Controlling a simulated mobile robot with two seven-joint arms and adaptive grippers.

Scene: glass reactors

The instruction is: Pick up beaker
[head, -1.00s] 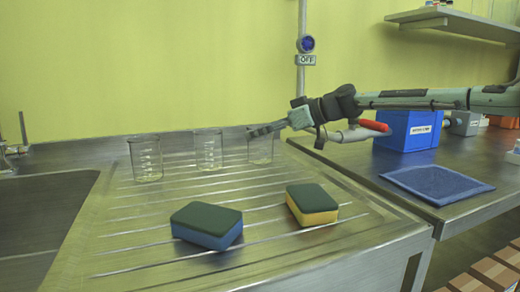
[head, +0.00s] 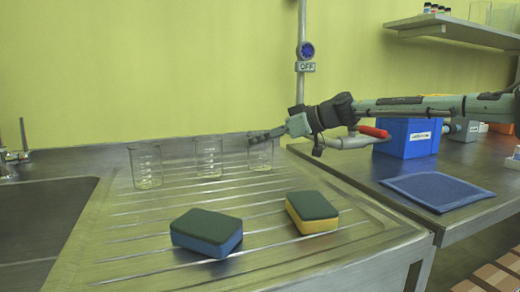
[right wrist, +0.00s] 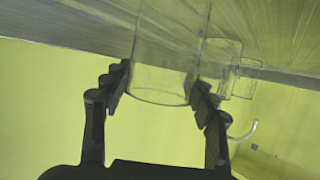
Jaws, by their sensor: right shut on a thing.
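Three clear glass beakers stand in a row at the back of the ribbed metal drainboard (head: 120,240): a left beaker (head: 146,168), a middle beaker (head: 209,158) and a right beaker (head: 261,157). My right gripper (head: 258,136) reaches in from the right and is at the upper part of the right beaker. In the right wrist view its two fingers (right wrist: 160,92) are closed on either side of this beaker (right wrist: 165,60), near the rim. The other beakers (right wrist: 222,62) show behind it. My left gripper is not in view.
Two sponges, one blue and green (head: 206,232) and one yellow and green (head: 312,211), lie on the drainboard in front. A sink (head: 40,220) is at the left. A blue box (head: 405,138) and a blue mat (head: 436,187) are on the right counter.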

